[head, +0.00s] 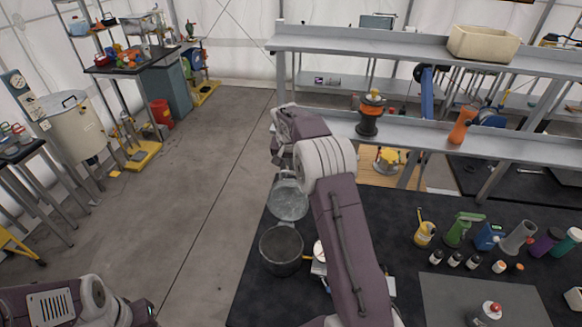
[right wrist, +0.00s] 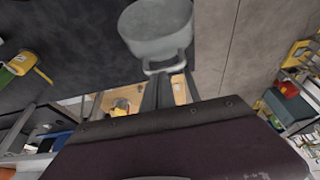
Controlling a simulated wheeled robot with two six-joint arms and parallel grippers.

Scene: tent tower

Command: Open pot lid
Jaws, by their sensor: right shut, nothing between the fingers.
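A grey round vessel with a loop handle also shows in the right wrist view (right wrist: 158,38). My right gripper (head: 277,157) is shut and empty near the lighter vessel; in the right wrist view its fingers (right wrist: 166,86) point at the handle. My left arm shows at bottom left, its gripper out of frame.
A white item (head: 319,252) lies beside the pot, partly behind my right arm. A metal shelf (head: 450,146) stands at the back. The floor at left is open.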

